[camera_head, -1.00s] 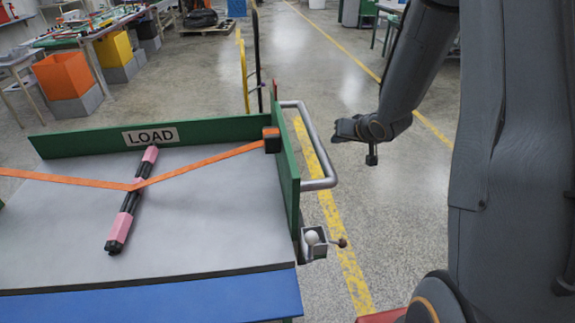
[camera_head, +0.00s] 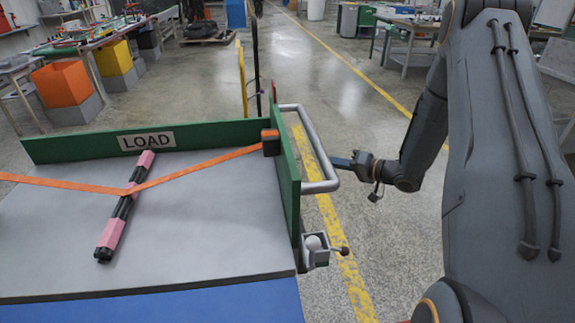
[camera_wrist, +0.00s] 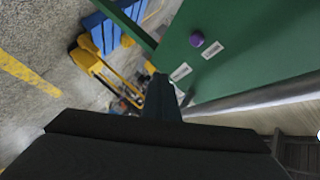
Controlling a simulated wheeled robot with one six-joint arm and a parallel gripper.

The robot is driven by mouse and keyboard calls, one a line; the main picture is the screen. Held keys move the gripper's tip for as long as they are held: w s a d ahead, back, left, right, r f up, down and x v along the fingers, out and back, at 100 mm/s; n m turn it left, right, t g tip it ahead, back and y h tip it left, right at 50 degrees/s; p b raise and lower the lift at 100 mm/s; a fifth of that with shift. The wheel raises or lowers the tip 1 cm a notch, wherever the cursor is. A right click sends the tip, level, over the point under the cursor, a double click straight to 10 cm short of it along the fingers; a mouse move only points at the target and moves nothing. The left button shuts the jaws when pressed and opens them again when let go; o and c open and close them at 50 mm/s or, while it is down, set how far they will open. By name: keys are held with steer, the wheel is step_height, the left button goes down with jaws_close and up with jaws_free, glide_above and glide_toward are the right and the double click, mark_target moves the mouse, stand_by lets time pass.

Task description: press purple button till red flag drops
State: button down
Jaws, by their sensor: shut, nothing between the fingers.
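The purple button (camera_wrist: 197,40) is a small round knob on the outer face of a green panel, seen in the wrist view. In the head view that face is turned away and the button is hidden. My gripper (camera_head: 343,163) is shut and empty, pointing left at the metal handle loop beside the panel. Its dark fingers (camera_wrist: 162,98) show in the wrist view, below and left of the button and apart from it. A small red piece (camera_head: 273,92) stands above the panel's far end; I cannot tell whether it is the red flag.
The metal handle loop (camera_head: 332,160) sticks out from the green side panel (camera_head: 287,180), close to my gripper. Two white labels (camera_wrist: 181,72) are near the button.

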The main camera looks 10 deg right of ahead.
steer(key=a, duration=0.8)
steer(key=shift+a, duration=0.35)
steer(key=shift+a, duration=0.1)
stand_by(1.8)
steer(key=shift+a, duration=0.3)
steer(key=shift+a, duration=0.5)
stand_by(0.7)
steer(key=shift+d, duration=0.15)
stand_by(0.8)
steer(key=shift+d+p, duration=0.3)
steer(key=shift+d, duration=0.5)
steer(key=shift+d, duration=2.5)
